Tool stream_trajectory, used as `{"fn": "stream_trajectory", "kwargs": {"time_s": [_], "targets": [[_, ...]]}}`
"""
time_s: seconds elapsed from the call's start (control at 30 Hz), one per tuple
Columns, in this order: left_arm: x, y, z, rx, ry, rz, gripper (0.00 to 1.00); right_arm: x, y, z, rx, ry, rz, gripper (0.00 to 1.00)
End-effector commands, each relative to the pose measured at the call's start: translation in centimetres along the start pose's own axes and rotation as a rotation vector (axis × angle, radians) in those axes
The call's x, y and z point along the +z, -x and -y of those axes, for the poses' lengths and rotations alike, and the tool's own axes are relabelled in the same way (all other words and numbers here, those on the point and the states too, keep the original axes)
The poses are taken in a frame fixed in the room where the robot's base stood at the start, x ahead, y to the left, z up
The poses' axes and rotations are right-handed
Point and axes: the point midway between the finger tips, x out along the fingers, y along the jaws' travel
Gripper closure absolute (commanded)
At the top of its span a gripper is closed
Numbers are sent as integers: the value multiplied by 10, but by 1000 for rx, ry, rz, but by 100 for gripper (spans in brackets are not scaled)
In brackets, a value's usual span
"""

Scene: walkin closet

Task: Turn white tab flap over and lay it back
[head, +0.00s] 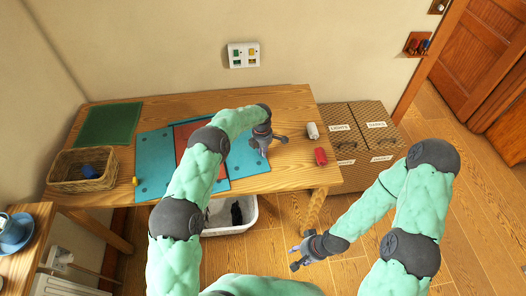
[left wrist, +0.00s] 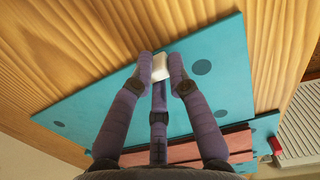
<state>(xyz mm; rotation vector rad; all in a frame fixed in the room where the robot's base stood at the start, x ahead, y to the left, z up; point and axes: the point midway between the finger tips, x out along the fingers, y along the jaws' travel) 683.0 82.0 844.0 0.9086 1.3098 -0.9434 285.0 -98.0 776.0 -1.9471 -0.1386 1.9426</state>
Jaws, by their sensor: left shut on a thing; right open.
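The white tab (left wrist: 160,67) sits at the edge of a teal flap (left wrist: 215,75) in the left wrist view. My left gripper (left wrist: 160,70) is shut on the tab, with fingers on both sides of it. In the head view my left gripper (head: 268,142) is over the right teal flap (head: 248,160), near its right edge. A red panel (head: 184,133) lies between this flap and a left teal flap (head: 153,165), partly hidden by my left arm. My right gripper (head: 301,254) is open and empty, low in front of the table.
On the table (head: 285,102) are a green mat (head: 108,124), a wicker basket (head: 60,172), a small yellow item (head: 135,181), a white cylinder (head: 313,131) and a red object (head: 320,156). A white bin (head: 245,225) stands below. Drawer boxes (head: 345,170) stand at the right.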

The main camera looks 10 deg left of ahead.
Motion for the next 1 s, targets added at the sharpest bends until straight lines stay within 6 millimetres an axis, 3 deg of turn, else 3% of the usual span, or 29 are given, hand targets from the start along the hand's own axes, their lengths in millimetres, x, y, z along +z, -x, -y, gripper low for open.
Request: {"fn": "stream_trajectory", "kwargs": {"time_s": [0.03, 0.17, 0.2, 0.3, 1.0], "targets": [[1, -12, 10, -18, -7, -3, 100, 0, -1, 0, 0, 0, 0, 54], [1, -14, 11, -20, -7, -4, 100, 0, -1, 0, 0, 0, 0, 54], [1, -14, 11, -20, -8, -4, 74, 0, -1, 0, 0, 0, 0, 54], [1, -13, 10, -20, -8, -5, 46, 0, -1, 0, 0, 0, 0, 54], [0, -3, 5, -10, -3, -3, 45, 0, 0, 0, 0, 0, 0, 54]]}}
